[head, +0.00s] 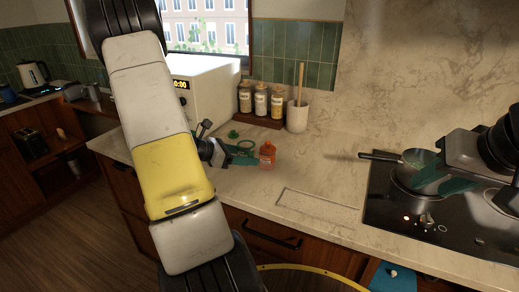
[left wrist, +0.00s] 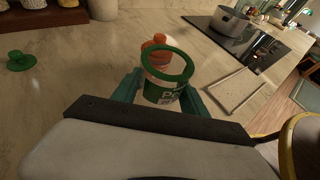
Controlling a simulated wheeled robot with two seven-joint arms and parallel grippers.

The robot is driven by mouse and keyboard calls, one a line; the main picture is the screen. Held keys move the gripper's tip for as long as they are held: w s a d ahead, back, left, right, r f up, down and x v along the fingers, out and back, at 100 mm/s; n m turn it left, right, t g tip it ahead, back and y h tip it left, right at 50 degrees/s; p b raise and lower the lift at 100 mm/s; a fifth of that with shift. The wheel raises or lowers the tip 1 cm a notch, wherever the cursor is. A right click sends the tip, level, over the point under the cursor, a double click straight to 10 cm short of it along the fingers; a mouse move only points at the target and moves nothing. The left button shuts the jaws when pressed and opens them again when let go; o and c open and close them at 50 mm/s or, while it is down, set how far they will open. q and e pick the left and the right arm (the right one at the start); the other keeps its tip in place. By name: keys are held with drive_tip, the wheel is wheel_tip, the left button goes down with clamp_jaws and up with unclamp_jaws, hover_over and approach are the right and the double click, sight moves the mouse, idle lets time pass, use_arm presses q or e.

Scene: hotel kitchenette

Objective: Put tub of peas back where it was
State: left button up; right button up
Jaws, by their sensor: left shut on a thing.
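The tub of peas (left wrist: 158,93) is white and green with a green ring-shaped rim, and stands upright between the teal fingers of my left gripper (left wrist: 160,98) in the left wrist view. In the head view the tub's green rim (head: 241,148) shows beside my left gripper (head: 232,154), low over the counter; my arm hides part of it. I cannot tell whether its base touches the counter. A green lid with a knob (head: 233,134) lies apart on the counter, also in the left wrist view (left wrist: 20,61). My right gripper (head: 442,180) is in front of the pot (head: 410,172); its jaw opening is unclear.
An orange-red bottle (head: 267,155) stands close beside the tub. A thin rectangular outline (head: 318,206) marks the counter (head: 335,165) to the right. Spice jars in a rack (head: 260,119) and a utensil crock (head: 297,117) stand behind. The pot is on the black cooktop (head: 385,207).

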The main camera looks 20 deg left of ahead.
use_arm(q)
drive_tip(key=w+a, duration=0.1)
drive_tip(key=w, duration=0.1)
drive_tip(key=w+a, duration=0.3)
drive_tip(key=a, duration=0.1)
drive_tip(key=shift+w+f, duration=0.35)
drive_tip(key=shift+w, duration=0.05)
drive_tip(key=shift+a+f, duration=0.1)
drive_tip(key=shift+f, duration=1.65)
drive_tip(key=shift+f, duration=0.1)
drive_tip(key=o, duration=1.4)
